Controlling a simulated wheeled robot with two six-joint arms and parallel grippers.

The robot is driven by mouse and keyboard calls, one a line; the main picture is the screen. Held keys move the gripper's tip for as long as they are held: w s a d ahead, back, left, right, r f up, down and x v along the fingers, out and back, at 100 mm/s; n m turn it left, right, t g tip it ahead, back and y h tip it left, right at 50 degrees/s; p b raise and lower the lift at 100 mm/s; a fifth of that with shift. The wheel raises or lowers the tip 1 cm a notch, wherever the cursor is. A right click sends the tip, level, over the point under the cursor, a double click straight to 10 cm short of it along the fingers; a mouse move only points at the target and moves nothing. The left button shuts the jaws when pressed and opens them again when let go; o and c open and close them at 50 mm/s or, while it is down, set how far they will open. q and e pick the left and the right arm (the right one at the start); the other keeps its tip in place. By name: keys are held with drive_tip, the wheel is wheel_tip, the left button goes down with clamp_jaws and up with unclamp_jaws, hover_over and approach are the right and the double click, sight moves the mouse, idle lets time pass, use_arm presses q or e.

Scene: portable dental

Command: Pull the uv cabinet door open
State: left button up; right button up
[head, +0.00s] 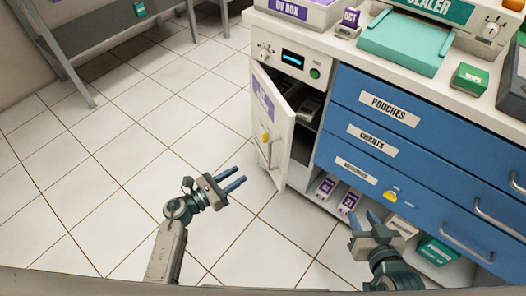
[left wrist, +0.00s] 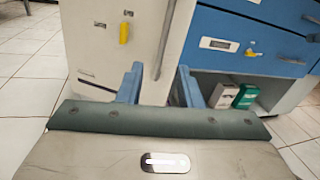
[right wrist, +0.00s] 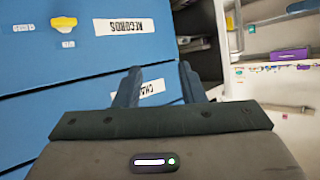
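The white uv cabinet door (head: 266,122) stands partly open, swung out to the left, with dark shelves (head: 305,120) showing behind it. Its vertical metal handle (head: 268,153) and a yellow tab are on its outer face. My left gripper (head: 241,177) is open and empty, low and left of the door in the head view. In the left wrist view the door handle (left wrist: 165,40) shows beyond the spread fingers, apart from them. My right gripper (head: 363,215) is open and empty in front of the blue drawers; its spread fingers also show in the right wrist view (right wrist: 160,82).
Blue drawers (head: 430,140) with metal handles are right of the cabinet. Purple-and-white boxes (head: 325,187) and a green box (head: 437,250) sit on the low shelf. A grey metal table (head: 110,40) stands at the back left. The tiled floor (head: 130,130) left of the door is clear.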

use_arm(q)
drive_tip(key=w+d+m, duration=0.1)
drive_tip(key=w+d, duration=0.6)
drive_tip(key=d, duration=0.2)
drive_tip(key=shift+d+r+m+g, duration=0.15)
drive_tip(key=shift+r+m+g, duration=0.15)
drive_tip(key=shift+m+g, duration=0.1)
use_arm(e)
drive_tip(key=shift+w+a+r+t, duration=0.1)
drive_tip(key=shift+w+r+t, duration=0.1)
drive_tip(key=shift+r, duration=0.45)
drive_tip(key=shift+w+a+r+t, duration=0.1)
drive_tip(key=shift+w+r, duration=0.05)
drive_tip(key=shift+r, duration=0.45)
use_arm(q)
clamp_jaws()
